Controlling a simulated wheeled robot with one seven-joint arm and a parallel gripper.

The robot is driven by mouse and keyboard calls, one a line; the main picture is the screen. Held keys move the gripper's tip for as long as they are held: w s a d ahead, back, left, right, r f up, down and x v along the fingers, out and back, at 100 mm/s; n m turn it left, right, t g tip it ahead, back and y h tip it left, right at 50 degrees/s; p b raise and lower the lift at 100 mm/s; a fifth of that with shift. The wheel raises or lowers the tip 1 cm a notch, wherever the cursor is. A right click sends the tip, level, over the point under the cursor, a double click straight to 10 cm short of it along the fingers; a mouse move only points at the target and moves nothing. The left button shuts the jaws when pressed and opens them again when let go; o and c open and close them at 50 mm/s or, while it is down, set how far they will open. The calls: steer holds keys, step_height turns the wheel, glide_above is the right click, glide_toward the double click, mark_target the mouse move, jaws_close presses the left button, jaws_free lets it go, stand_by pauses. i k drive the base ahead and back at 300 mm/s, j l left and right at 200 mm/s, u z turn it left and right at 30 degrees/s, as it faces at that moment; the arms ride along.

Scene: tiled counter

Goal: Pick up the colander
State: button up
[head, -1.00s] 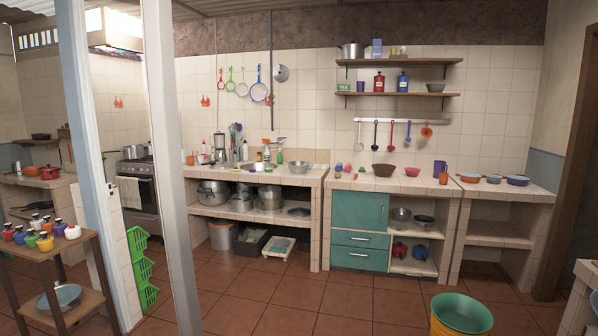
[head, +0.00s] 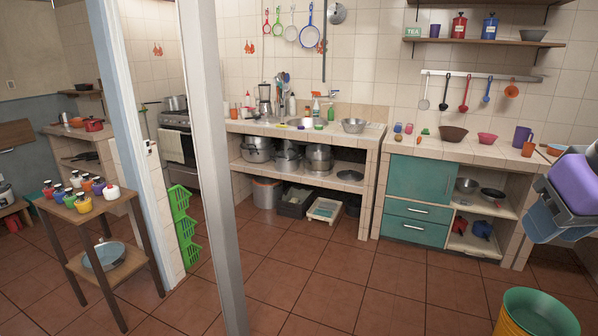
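A silver bowl-shaped vessel (head: 353,126) stands on the tiled counter, just right of the sink, in the head view. It looks most like the colander, but it is too small to make out holes. Nothing touches it from above. Part of my arm, purple and grey-blue, shows at the right edge, well to the right of this vessel. My gripper's fingers are not in view.
A white post (head: 212,170) stands in the near left, beside a wooden stand (head: 90,212) with small jars. A yellow-green bucket (head: 536,313) is at the lower right. The tiled floor (head: 345,275) before the counter is clear.

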mark_target(351, 126)
steer(key=i+j, duration=0.1)
steer(key=i, duration=1.9)
steer(key=i+j, duration=0.15)
steer(key=i, duration=1.85)
steer(key=i+j+z, duration=0.1)
steer(key=i+z, duration=0.15)
steer(key=i, duration=0.15)
steer(key=i+j+z, duration=0.15)
steer(key=i+z, duration=0.15)
steer(key=i+j+z, duration=0.25)
steer(key=i, duration=0.25)
